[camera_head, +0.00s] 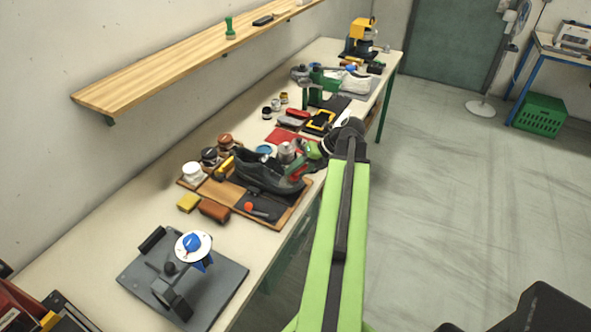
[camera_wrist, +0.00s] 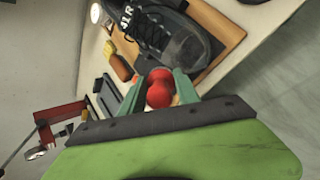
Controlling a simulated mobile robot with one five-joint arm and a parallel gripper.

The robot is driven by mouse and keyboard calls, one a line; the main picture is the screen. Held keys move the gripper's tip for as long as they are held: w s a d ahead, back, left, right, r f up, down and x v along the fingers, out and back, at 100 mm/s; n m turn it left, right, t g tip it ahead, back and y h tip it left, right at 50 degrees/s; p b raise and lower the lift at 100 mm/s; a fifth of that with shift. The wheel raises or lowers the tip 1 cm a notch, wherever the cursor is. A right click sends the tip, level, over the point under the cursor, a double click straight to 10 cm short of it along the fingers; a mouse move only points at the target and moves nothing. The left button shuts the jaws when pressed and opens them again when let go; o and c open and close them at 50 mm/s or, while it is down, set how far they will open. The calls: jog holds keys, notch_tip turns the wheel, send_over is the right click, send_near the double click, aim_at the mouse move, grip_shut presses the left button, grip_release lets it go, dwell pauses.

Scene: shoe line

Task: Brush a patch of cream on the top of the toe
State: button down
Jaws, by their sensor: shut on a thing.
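A dark shoe (camera_head: 265,177) with laces lies on a wooden board (camera_head: 286,217) on the bench. A white jar (camera_head: 191,172) and dark and brown jars (camera_head: 210,156) stand behind the shoe.
A yellow block (camera_head: 188,202) and a brown block (camera_head: 214,211) lie at the board's left. An orange-tipped tool (camera_head: 250,206) is on a dark pad in front of the shoe. A grey plate with a stand (camera_head: 182,290) is at the near left. Open floor is at right.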

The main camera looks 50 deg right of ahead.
aim_at(305, 166)
jog(key=r+p, duration=0.1)
jog(key=s+r+p, duration=0.1)
jog(key=r, duration=0.1)
jog(key=shift+d, duration=0.15)
jog(key=shift+s+f, duration=0.1)
jog(key=shift+f, duration=0.05)
jog(key=r+p, duration=0.1)
jog(key=s+r+p, duration=0.1)
jog(key=r+p, duration=0.1)
jog(key=shift+d, duration=0.15)
jog(key=shift+f, duration=0.1)
dwell(0.5)
jog(key=f+b, duration=0.2)
jog(key=w+f+b, duration=0.1)
jog(key=f+b, duration=0.1)
jog(key=b, duration=0.1)
jog(key=w+f+b, duration=0.1)
jog(key=f+b, duration=0.1)
jog(key=f, duration=0.1)
jog(key=shift+a+b, duration=0.3)
jog(key=shift+w+f, duration=0.2)
jog(key=shift+f, duration=0.05)
jog(key=shift+w+a+f+b, duration=0.1)
jog(key=shift+w+f+b, duration=0.15)
jog(key=shift+f+b, duration=0.55)
